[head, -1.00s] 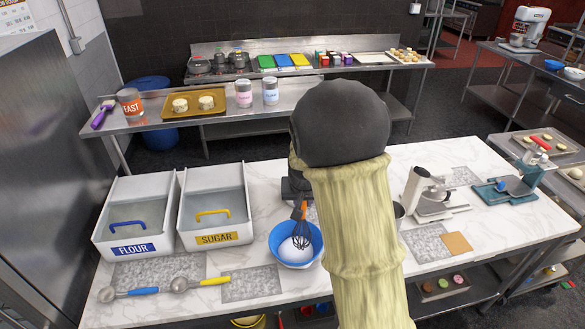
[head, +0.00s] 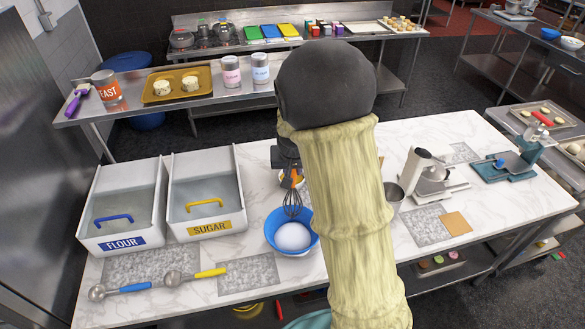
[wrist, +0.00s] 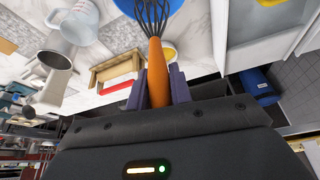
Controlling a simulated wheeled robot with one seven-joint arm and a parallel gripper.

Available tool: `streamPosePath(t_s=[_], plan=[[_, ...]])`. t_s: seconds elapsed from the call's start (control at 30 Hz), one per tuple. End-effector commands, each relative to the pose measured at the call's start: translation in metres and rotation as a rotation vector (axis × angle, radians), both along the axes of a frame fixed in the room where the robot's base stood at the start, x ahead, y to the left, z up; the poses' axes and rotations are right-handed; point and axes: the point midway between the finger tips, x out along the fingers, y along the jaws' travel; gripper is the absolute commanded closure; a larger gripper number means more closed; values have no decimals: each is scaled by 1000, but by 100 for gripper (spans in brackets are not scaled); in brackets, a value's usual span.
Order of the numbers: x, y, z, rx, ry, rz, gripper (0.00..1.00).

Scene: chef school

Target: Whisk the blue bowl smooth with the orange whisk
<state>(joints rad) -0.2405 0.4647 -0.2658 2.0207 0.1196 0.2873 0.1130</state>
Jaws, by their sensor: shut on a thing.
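The blue bowl (head: 283,245) stands on the marble counter (head: 180,255) and holds a smooth-looking white mound. The orange whisk (head: 293,196) hangs with its wire head down over the far side of the bowl, seemingly above the mound; whether the wires touch it I cannot tell. My gripper (wrist: 157,88) is shut on the orange handle in the wrist view, with a dark finger on each side. In the head view my arm hides most of the gripper. The bowl's blue rim (wrist: 135,8) shows at the top of the wrist view behind the wires.
The flour bin (head: 122,205) and sugar bin (head: 207,195) stand left of the bowl. A blue-handled scoop (head: 120,290) and a yellow-handled scoop (head: 195,277) lie in front of them. A scale (head: 440,180) stands to the right.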

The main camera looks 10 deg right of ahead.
Motion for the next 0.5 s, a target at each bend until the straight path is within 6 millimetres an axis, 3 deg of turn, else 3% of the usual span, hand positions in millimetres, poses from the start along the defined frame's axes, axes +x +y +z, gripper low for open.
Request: streamPosePath(t_s=[0.5], plan=[[0, 0, -31, 0, 1, 0, 100]])
